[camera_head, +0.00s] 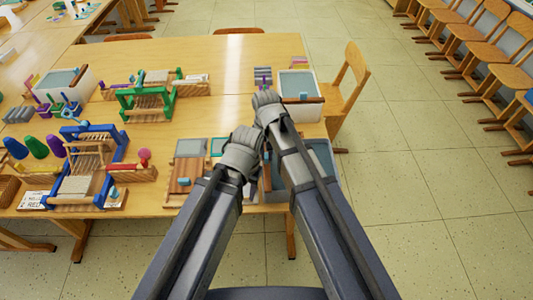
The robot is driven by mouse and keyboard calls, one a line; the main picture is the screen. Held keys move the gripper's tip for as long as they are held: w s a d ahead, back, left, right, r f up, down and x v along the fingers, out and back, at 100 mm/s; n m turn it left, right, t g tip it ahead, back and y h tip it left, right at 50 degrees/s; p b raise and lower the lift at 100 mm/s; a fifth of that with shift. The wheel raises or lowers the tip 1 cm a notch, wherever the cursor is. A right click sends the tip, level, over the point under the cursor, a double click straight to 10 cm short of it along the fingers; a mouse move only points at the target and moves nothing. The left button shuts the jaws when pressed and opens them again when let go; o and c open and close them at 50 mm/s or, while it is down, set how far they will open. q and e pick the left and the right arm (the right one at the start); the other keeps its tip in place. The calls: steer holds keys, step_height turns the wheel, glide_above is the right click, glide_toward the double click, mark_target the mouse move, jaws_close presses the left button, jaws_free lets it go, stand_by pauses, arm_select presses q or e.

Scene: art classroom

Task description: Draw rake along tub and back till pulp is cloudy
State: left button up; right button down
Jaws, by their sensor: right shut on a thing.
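A tub (325,152) with grey-blue contents stands at the table's near right corner, largely covered by my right arm. My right gripper (266,100) is beyond the tub's left side, its jaws pointing away from me. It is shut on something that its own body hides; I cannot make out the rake. My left gripper (243,146) is just left of and nearer than the right one, over the table, and its fingers are hidden. How cloudy the pulp is cannot be told.
A second tub (318,99) with blue-grey contents stands at the far right edge. Left of my arms lie a wooden board (180,178), a green loom (150,100) and a blue loom (92,160). A chair (346,88) stands right of the table (240,60).

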steer(key=shift+a, duration=0.2)
steer(key=c, duration=0.8)
jaws_free()
steer(key=shift+a, duration=0.1)
steer(key=shift+c, duration=0.2)
steer(key=shift+r, duration=0.1)
steer(key=shift+r+p, duration=0.5)
steer(key=shift+p, duration=0.1)
step_height(320, 180, up, 7)
steer(key=p, duration=0.6)
steer(key=shift+f+p, duration=0.15)
steer(key=shift+p, duration=0.2)
steer(key=shift+f, duration=0.1)
